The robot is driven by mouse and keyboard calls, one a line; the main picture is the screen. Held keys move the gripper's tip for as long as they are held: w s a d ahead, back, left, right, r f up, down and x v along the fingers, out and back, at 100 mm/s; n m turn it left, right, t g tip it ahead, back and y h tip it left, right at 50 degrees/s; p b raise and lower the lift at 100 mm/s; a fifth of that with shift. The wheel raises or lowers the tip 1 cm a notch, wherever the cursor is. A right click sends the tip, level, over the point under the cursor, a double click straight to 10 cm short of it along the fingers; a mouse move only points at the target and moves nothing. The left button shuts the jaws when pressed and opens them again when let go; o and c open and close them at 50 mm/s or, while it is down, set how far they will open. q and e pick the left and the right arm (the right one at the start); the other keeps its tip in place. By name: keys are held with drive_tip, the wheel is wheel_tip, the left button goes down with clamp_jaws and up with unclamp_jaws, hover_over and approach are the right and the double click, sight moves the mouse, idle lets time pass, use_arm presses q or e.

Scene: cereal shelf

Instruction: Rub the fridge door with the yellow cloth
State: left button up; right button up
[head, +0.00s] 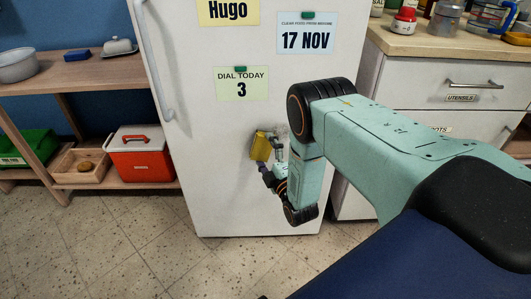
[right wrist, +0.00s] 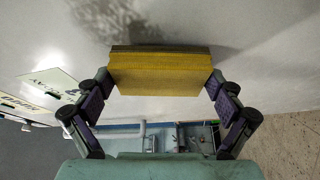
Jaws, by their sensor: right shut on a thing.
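The white fridge door (head: 203,137) fills the middle of the head view, with a handle at its left edge. The yellow cloth (head: 262,146) is a thick folded block at the lower part of the door. My right gripper (head: 273,158) is shut on it. In the right wrist view the cloth (right wrist: 160,72) sits between both fingertips, its far side at the door surface, though I cannot tell if it is pressed on it. A dark smudge (right wrist: 185,25) shows on the door beyond the cloth. My left gripper is not in view.
Notes hang on the door, including "DIAL TODAY 3" (head: 241,84) and "17 NOV" (head: 305,36). A drawer counter (head: 455,90) stands at the right. A wooden shelf (head: 75,73) with a red cooler (head: 142,154) stands at the left. The tiled floor in front is clear.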

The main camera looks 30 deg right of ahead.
drive_tip(key=shift+w+d, duration=0.25)
drive_tip(key=shift+w, duration=0.2)
